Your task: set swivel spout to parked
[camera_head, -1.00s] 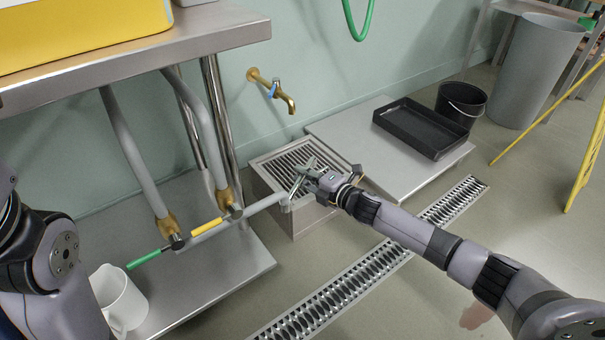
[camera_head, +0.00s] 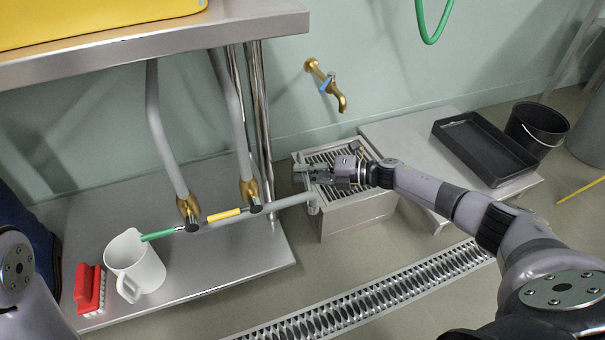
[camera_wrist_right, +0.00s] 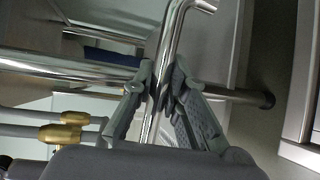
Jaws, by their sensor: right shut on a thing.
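The swivel spout (camera_head: 285,202) is a pale grey tube in the head view. It runs right from the valves under the steel bench, and its outer end is beside the left edge of the grated drain box (camera_head: 340,222). My right gripper (camera_head: 308,178) is at that outer end, shut on the spout. In the right wrist view, the shiny spout tube (camera_wrist_right: 172,45) passes between the fingers of the right gripper (camera_wrist_right: 163,88). My left gripper is out of view; only part of my left arm shows at the lower left.
A green handle (camera_head: 160,235) and a yellow handle (camera_head: 223,215) sit by the brass valves. A white jug (camera_head: 135,265) and red brush (camera_head: 89,288) stand on the lower shelf. A brass tap (camera_head: 328,84) is on the wall. A black tray (camera_head: 485,145) lies right of the drain box.

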